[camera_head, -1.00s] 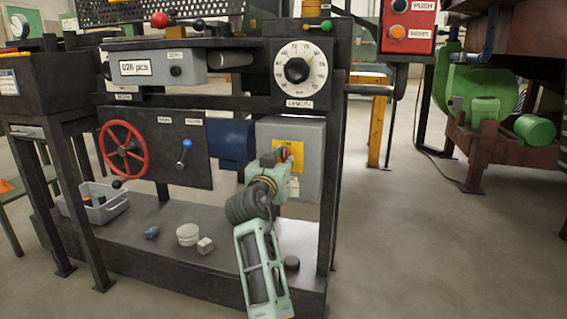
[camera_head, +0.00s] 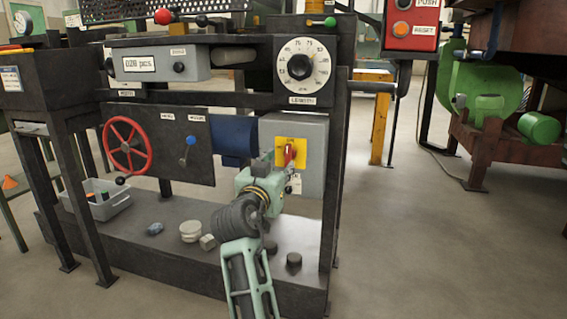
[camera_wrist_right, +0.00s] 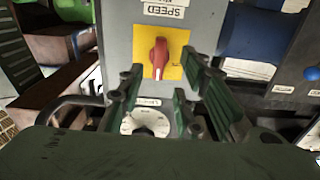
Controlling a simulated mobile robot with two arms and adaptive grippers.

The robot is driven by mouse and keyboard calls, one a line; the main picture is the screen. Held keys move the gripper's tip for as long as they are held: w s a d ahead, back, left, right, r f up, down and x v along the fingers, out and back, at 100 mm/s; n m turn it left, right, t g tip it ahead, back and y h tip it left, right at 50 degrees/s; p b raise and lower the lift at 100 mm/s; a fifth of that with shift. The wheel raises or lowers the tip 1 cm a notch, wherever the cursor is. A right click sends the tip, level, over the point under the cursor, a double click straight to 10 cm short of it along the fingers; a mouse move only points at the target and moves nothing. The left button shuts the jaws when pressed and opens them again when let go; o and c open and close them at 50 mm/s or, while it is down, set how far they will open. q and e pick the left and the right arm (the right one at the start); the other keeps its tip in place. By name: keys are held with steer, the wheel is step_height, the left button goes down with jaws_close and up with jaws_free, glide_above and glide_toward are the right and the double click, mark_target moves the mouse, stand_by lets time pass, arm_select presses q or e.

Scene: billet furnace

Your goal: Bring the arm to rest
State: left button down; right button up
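My right arm comes up from the bottom centre of the head view. Its gripper (camera_head: 276,172) points at the grey box (camera_head: 308,133) on the machine's front. A red rotary switch (camera_head: 289,153) on a yellow plate sits on this box, just past the fingertips. In the right wrist view the switch (camera_wrist_right: 160,58) stands upright on its plate, and the box's SPEED label is upside down. The right gripper's fingers (camera_wrist_right: 160,88) are spread apart with nothing between them, and the switch appears clear of them. My left gripper is not in view.
The machine carries a LENGTH dial (camera_head: 301,65), a red handwheel (camera_head: 127,145) and a blue-knobbed lever (camera_head: 188,147). Small pieces and a grey bin (camera_head: 108,205) sit on its lower shelf. Open floor (camera_head: 430,255) lies to the right. A red button box (camera_head: 412,25) hangs upper right.

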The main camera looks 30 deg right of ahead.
steer(key=shift+s+a, duration=0.4)
